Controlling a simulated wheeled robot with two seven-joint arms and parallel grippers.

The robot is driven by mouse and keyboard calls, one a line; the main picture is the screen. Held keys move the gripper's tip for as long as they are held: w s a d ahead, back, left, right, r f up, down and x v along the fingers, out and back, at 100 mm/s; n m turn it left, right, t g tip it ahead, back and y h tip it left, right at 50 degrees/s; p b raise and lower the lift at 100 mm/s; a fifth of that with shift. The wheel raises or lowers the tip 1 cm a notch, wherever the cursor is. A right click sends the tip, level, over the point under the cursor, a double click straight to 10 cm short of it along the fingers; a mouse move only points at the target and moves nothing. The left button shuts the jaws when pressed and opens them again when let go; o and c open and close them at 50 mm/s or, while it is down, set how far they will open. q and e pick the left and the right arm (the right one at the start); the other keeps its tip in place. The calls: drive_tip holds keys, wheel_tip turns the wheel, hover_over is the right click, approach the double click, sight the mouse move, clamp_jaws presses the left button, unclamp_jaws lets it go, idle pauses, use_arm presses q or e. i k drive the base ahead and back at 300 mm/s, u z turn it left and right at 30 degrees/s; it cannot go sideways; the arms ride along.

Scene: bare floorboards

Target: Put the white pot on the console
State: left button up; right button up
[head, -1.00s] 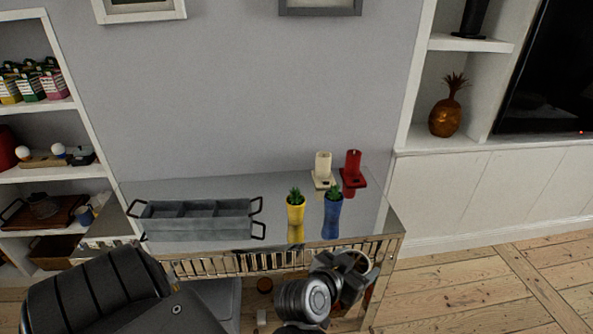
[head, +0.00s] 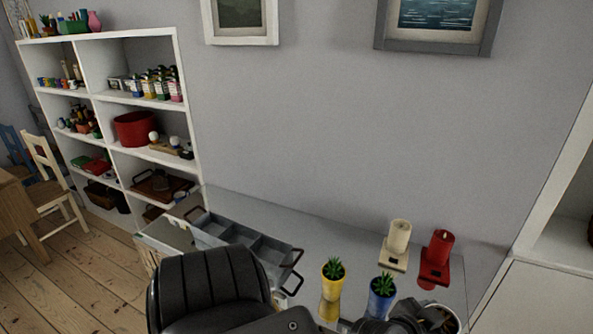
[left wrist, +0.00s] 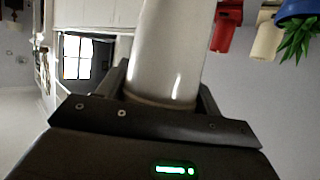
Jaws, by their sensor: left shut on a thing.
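The white pot (left wrist: 168,50) fills the middle of the left wrist view, glossy and pale. My left gripper (left wrist: 163,92) is shut on it. In the head view the pot's round rim (head: 441,318) shows at the bottom right, partly hidden by my left gripper (head: 412,318). The pot appears near the console's front right part, just right of the blue pot. I cannot tell whether it touches the top. The console (head: 340,236) has a shiny, reflecting top against the wall. My right gripper is not in view.
A blue plant pot (head: 381,297), a yellow plant pot (head: 332,281), a white candle (head: 399,238) and a red candle (head: 438,250) stand on the console. A grey compartment tray (head: 228,242) lies to the left. A white shelf (head: 190,130) stands further left.

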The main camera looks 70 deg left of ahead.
sight(305, 253)
drive_tip(key=u, duration=0.8)
drive_tip(key=i, duration=0.9)
drive_tip(key=u, duration=0.85)
